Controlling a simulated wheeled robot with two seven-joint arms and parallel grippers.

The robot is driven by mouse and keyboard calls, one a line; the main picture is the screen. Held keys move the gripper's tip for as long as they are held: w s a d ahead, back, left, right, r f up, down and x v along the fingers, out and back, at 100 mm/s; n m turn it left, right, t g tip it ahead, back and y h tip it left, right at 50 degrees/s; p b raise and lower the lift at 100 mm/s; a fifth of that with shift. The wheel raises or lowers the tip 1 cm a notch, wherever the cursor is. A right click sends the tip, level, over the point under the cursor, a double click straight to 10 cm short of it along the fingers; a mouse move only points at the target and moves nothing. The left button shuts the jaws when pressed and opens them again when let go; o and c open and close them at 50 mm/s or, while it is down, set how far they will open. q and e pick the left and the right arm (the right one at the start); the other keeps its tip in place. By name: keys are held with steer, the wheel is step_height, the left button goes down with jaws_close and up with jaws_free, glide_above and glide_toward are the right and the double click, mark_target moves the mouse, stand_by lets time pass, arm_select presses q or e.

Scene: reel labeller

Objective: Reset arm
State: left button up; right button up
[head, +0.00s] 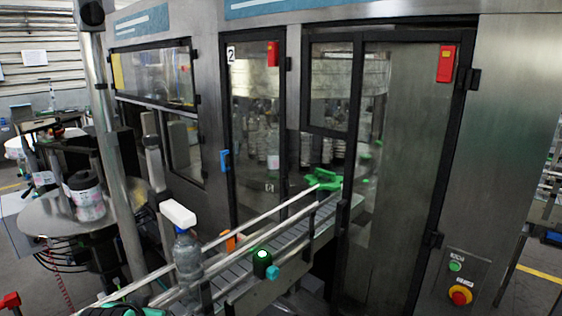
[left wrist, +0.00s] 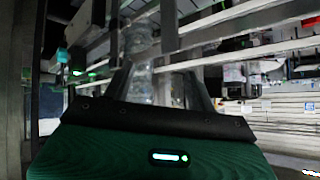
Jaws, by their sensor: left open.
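My left gripper (left wrist: 160,78) shows in the left wrist view with its two grey fingers spread apart. Its dark green wrist body fills the bottom of that view. A clear bottle (left wrist: 168,92) shows in the gap between the fingers; I cannot tell whether they touch it. In the head view a clear bottle (head: 187,258) stands upright on the conveyor (head: 285,243), with a white block-shaped piece (head: 178,213) at its top. A dark green part shows at the bottom left edge of the head view, but no fingers are clear there. My right gripper is in neither view.
A large steel machine with glass doors (head: 257,130) stands behind the conveyor. Metal guide rails (head: 245,231) run along the conveyor, beside a green-lit sensor (head: 262,262). A round table (head: 65,214) with a labelled container (head: 87,196) stands left. A red stop button (head: 460,295) is lower right.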

arm_select(q)
steer(key=s+d+f+m+g+h, duration=0.1)
steer(key=s+d+f+g, duration=0.15)
steer(key=s+f, duration=0.95)
steer(key=s+d+f+g+h, duration=0.15)
steer(key=s+f+g, duration=0.25)
steer(key=s+f, duration=0.75)
step_height(320, 180, down, 39)
steer(key=s+d+b, duration=0.1)
steer(key=s+b, duration=0.2)
steer(key=b, duration=0.8)
steer(key=s+a+f+b, duration=0.1)
steer(key=s+f+b, duration=0.2)
steer(key=s+f, duration=0.3)
steer(key=s+a+f+g+b, duration=0.1)
steer(key=s+f+b, duration=0.3)
steer(key=f, duration=1.1)
steer(key=s+a+f+g+b, duration=0.1)
steer(key=s+f+b, duration=0.3)
steer(key=s+f, duration=0.5)
steer(key=shift+a+f+m+y, duration=0.25)
steer(key=shift+f+m+y, duration=0.2)
steer(key=shift+f, duration=0.3)
steer(key=shift+s, duration=0.1)
